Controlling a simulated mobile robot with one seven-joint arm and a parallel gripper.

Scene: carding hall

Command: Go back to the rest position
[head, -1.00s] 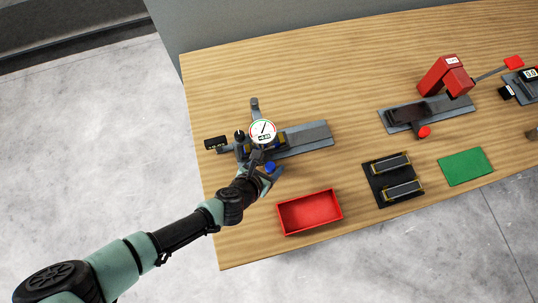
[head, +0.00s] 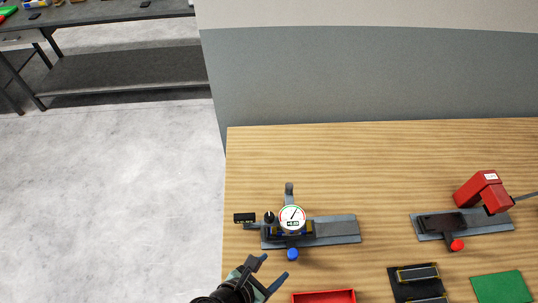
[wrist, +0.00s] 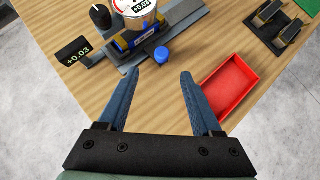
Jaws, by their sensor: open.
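My gripper (head: 270,270) is open and empty at the lower middle of the head view, just in front of the gauge fixture (head: 335,229) and left of the red tray. In the wrist view its two blue-grey fingers (wrist: 154,100) are spread apart with nothing between them. The fixture has a round dial gauge (head: 292,219) reading about +0.03, a blue knob (head: 292,254) and a small black display (head: 244,218). The blue knob also shows beyond the fingertips in the wrist view (wrist: 161,55), apart from them. A part with a blue label (wrist: 145,42) sits under the dial.
The red tray (head: 323,297) lies near the wooden table's (head: 330,160) front edge. A black holder (head: 402,292) with metal bars, a green mat (head: 500,286) and a red press (head: 482,190) stand to the right. Open floor (head: 110,180) lies left of the table.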

